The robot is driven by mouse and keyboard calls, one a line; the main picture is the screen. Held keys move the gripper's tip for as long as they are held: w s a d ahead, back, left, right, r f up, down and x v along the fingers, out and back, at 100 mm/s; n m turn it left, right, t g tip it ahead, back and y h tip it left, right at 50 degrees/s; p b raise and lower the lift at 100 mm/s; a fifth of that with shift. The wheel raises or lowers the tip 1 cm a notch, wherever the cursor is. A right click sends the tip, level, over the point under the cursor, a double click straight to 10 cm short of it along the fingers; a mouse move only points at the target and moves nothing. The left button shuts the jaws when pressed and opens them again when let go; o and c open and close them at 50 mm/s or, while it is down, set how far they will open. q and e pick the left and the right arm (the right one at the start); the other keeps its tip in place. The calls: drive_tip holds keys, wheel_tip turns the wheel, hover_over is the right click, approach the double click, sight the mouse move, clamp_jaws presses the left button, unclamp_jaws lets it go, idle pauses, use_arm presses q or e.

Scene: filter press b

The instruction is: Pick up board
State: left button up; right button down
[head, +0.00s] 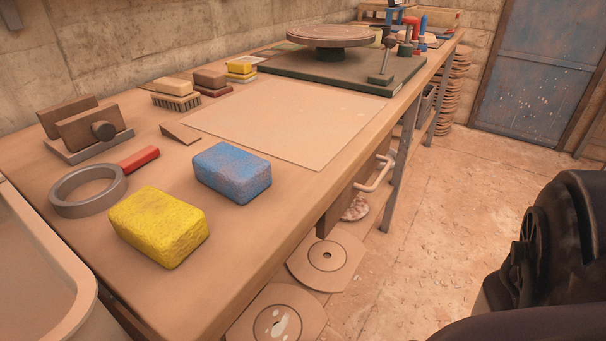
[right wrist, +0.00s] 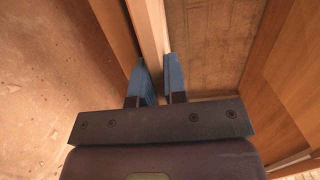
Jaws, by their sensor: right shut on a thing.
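In the right wrist view, my right gripper (right wrist: 158,70) has two blue fingers, one on each side of a pale, narrow strip. This strip looks like the edge of a board (right wrist: 149,25) and runs up and out of the top of the picture. The gripper is shut on it. The rest of the board is out of view or hidden by the gripper. The right gripper does not show in the head view, where only dark parts of my arm are at the right. My left gripper is in neither view.
The workbench (head: 262,254) holds a yellow sponge (head: 158,226), a blue sponge (head: 232,172), a grey ring with a red handle (head: 88,191), a flat beige sheet (head: 290,120) and a turntable (head: 330,35). Round bats (head: 328,262) lie below. The floor (head: 450,200) to the right is open.

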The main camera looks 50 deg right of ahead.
use_arm(q)
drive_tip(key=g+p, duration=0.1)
drive_tip(key=p, duration=0.3)
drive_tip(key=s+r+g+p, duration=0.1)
drive_tip(key=p, duration=0.3)
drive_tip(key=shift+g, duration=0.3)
use_arm(e)
wheel_tip(320, 180, up, 19)
drive_tip(key=shift+w, duration=0.15)
drive_tip(key=shift+f, duration=0.15)
